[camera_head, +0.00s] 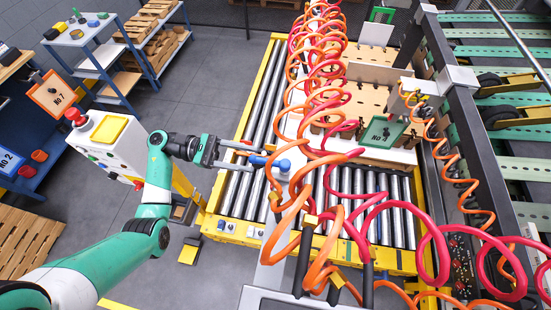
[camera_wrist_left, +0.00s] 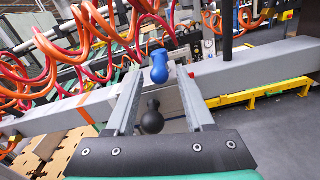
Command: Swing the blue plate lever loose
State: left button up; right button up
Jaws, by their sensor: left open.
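The blue plate lever (camera_head: 270,162) is a short blue handle with a rounded knob, on the grey beam above the rollers. It also shows in the left wrist view (camera_wrist_left: 160,68). My left gripper (camera_head: 256,158) reaches it from the left, with its fingers apart. In the left wrist view, the lever stands in the gap at the fingertips (camera_wrist_left: 160,76), with space visible on both sides. I cannot tell whether a finger touches it. A black ball knob (camera_wrist_left: 152,122) shows lower down between the fingers. My right gripper is not seen.
Orange and red coiled hoses (camera_head: 325,80) hang close to the right of the lever. A roller conveyor (camera_head: 250,120) with a yellow frame lies below. A white control box (camera_head: 108,135) stands left, near my left arm. Open grey floor (camera_head: 205,75) lies behind.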

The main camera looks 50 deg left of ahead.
aim_at(280, 164)
pick_arm(q)
jog(key=p+x, duration=0.1)
jog(key=x, duration=0.6)
jog(key=shift+r+p, duration=0.1)
jog(key=shift+p, duration=0.3)
jog(key=shift+w+d, duration=0.3)
jog(key=shift+d, duration=0.1)
grip_shut()
dwell(0.4)
